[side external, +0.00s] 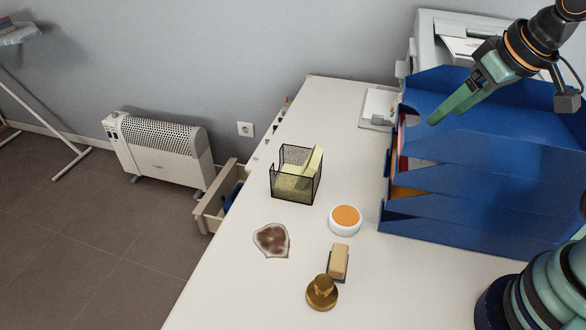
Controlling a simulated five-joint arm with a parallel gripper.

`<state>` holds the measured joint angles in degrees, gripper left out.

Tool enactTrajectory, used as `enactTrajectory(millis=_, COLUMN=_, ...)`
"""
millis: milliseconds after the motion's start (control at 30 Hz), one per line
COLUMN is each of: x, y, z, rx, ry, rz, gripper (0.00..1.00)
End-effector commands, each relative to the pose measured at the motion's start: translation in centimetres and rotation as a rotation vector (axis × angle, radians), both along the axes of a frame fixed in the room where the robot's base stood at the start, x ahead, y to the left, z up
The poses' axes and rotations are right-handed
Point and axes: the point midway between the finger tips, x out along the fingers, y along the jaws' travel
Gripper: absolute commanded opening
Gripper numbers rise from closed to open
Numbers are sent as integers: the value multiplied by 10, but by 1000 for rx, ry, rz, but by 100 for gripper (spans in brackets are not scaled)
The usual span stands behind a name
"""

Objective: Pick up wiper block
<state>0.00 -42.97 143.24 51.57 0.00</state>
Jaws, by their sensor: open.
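The wiper block (339,261) looks like a small tan block with a dark underside. It lies on the white desk, in the lower middle of the side external view. My gripper (437,118) is up at the right, in front of the blue letter trays in the picture, well above the desk and far from the block. Its green fingers point down and left, and it is open, with nothing seen between the fingers.
A round brass object (322,292) sits close below the block, and a white-and-orange round object (345,219) just above it. A brown stone-like slice (271,240) lies left. A black mesh holder (283,191) stands behind. Blue stacked trays (470,218) block the right.

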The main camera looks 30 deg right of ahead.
Motion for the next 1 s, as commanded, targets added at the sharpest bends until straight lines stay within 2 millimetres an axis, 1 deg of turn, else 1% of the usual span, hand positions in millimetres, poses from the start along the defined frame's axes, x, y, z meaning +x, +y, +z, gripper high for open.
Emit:
enactTrajectory(millis=133, x=0, y=0, z=1, rx=0, ry=0, rz=0, gripper=72)
enactTrajectory(millis=233, x=1, y=0, z=10, rx=0, ry=-3, rz=0, gripper=72)
enactTrajectory(millis=267, x=1, y=0, z=16, rx=0, ry=-5, rz=0, gripper=72)
enactTrajectory(millis=367, x=1, y=0, z=43, rx=0, ry=-7, rz=0, gripper=72)
enactTrajectory(millis=400, x=1, y=0, z=56, rx=0, ry=-8, rz=0, gripper=72)
enactTrajectory(millis=467, x=3, y=14, z=52, rx=-52, ry=34, rz=150, gripper=72)
enactTrajectory(millis=667, x=9, y=59, z=55, rx=-219, ry=125, rz=657, gripper=72)
enactTrajectory(millis=900, x=7, y=123, z=56, rx=-413, ry=206, rz=1378, gripper=72)
enactTrajectory(millis=1000, x=3, y=144, z=55, rx=-467, ry=220, rz=1618, gripper=72)
